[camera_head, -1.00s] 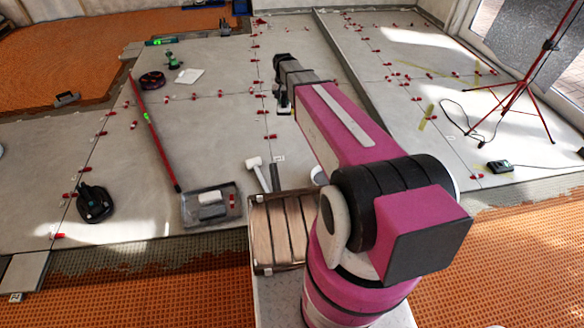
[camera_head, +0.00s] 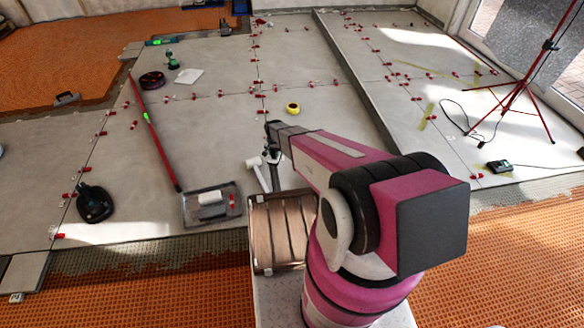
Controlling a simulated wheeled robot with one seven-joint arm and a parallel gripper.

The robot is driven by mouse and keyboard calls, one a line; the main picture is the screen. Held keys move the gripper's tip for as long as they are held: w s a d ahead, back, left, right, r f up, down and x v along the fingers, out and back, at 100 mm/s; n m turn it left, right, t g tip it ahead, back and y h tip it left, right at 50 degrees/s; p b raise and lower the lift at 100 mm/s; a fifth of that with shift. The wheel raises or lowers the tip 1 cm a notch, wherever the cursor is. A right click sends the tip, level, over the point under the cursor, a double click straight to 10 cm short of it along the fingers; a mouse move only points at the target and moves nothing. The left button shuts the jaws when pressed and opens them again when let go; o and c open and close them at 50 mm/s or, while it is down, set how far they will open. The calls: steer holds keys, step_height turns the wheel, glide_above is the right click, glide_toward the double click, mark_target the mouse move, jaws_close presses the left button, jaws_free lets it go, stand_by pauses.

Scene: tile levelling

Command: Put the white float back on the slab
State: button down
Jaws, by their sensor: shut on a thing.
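My gripper (camera_head: 272,147) is low over the slab (camera_head: 225,140), just behind the slatted wooden crate and beside a white-headed mallet (camera_head: 253,162). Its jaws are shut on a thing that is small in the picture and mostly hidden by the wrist. I cannot make out its shape or whether it is the white float. No white float can be picked out surely. A white block (camera_head: 210,197) lies in a grey tray (camera_head: 190,213) left of the crate. A flat white piece (camera_head: 188,76) lies farther back on the slab.
The slatted crate (camera_head: 255,235) is close in front. A red level (camera_head: 153,140), a black suction lifter (camera_head: 95,203) and a yellow tape roll (camera_head: 293,108) lie on the slab. Red clips line the joints. A red tripod (camera_head: 515,95) stands at right. The slab's middle is clear.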

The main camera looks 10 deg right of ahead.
step_height(320, 180, down, 2)
steer(key=shift+s+a+f, duration=0.1)
steer(key=shift+s+f, duration=0.05)
steer(key=shift+f, duration=0.1)
steer(key=w+d+f, duration=0.1)
steer(key=d+f, duration=0.1)
steer(key=d, duration=0.1)
steer(key=w+d+f, duration=0.2)
steer(key=d+f, duration=0.1)
steer(key=d, duration=0.1)
steer(key=w+d+f, duration=0.2)
steer(key=d, duration=0.1)
steer(key=shift+d+f, duration=0.15)
steer(key=shift+d, duration=0.05)
steer(key=shift+f, duration=1.95)
steer(key=shift+f, duration=0.2)
steer(key=c, duration=0.9)
jaws_free()
